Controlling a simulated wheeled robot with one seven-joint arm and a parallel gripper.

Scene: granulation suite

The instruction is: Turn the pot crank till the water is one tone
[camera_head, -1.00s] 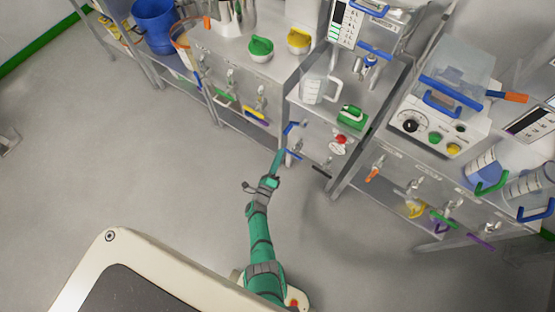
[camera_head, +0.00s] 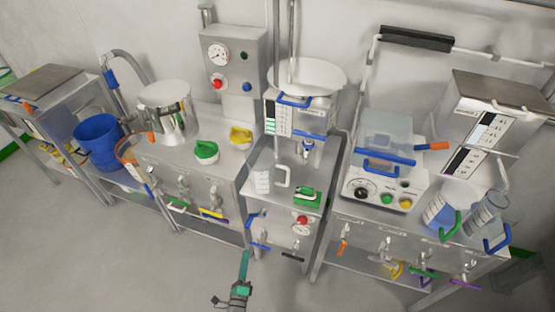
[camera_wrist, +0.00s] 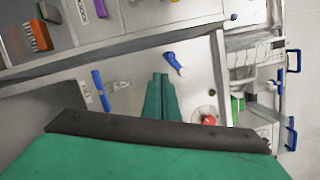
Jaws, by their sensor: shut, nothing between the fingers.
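A shiny steel pot (camera_head: 168,112) stands on the left bench in the head view. No crank on it is clear at this size, and its contents and the water cannot be seen. My gripper (camera_head: 243,262) is low in front of the middle cabinet, well apart from the pot, to its right and nearer to me. In the wrist view its teal fingers (camera_wrist: 160,92) are together with nothing between them. They point toward the cabinet front, near a blue handle (camera_wrist: 174,62). The pot is not in the wrist view.
The middle cabinet has a red knob (camera_head: 302,225). The floor (camera_head: 120,265) in front is clear.

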